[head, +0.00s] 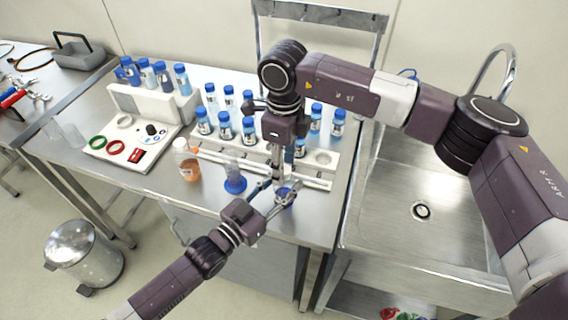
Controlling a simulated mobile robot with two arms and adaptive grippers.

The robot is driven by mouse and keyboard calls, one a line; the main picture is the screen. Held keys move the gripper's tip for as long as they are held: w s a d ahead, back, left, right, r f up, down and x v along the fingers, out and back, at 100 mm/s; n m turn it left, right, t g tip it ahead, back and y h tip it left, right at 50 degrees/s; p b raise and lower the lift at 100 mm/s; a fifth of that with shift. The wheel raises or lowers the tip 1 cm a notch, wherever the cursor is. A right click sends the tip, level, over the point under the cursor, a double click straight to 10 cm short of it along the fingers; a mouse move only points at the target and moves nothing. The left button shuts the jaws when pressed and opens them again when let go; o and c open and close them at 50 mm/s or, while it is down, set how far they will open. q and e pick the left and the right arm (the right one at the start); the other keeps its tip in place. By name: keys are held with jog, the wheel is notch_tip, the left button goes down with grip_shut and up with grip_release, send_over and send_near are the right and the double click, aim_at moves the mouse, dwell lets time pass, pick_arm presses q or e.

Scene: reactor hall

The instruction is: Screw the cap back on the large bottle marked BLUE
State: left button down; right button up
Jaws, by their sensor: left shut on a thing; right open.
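My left gripper (278,196), reaching in from the lower left, is shut on a small round blue thing (285,196) near the bench's front edge. Fingers partly hide it, and I cannot tell whether it is the large BLUE bottle or its cap. My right gripper (277,172) is open, points down and is just above and behind the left gripper. Several blue-capped bottles (226,131) stand upright in a white rack (210,150) behind the grippers. My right arm hides part of the rack. No BLUE marking is readable.
A clear vessel with a blue base (235,184) and a bottle with orange liquid (188,163) stand left of the grippers. A white panel (132,148) with coloured rings and more blue-capped bottles (164,75) lie further left. A steel sink (425,190) is on the right.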

notch_tip(320, 180, up, 12)
dwell(0.4)
pick_arm(q)
jog(key=c, duration=1.2)
grip_release()
jog(key=shift+o, duration=0.2)
jog(key=v, duration=1.2)
jog(key=shift+a+f, duration=0.1)
jog(key=shift+a, duration=0.05)
pick_arm(e)
jog(key=shift+a+f, duration=0.1)
